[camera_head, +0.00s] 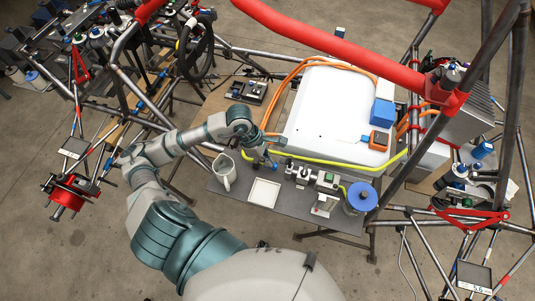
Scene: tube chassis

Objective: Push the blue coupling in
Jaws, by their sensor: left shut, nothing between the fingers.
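My left arm reaches in over the grey bench. Its gripper (277,141) is shut and empty, beside the front left corner of the white panel. Several blue parts show, and I cannot tell for sure which is the coupling. A small blue piece (365,138) sits at the left side of an orange box (379,140) on the panel, apart from the gripper. Another small blue piece (272,165) is on a fixture just below the gripper. How deep either piece sits is too small to tell. My right gripper is not in view.
A blue box (382,111) stands on the white panel (325,120). A yellow hose (310,158) runs along its front edge. A mug (223,172), a white tray (264,192), small fixtures and a blue disc (361,197) are on the bench. A red tube (310,35) crosses above.

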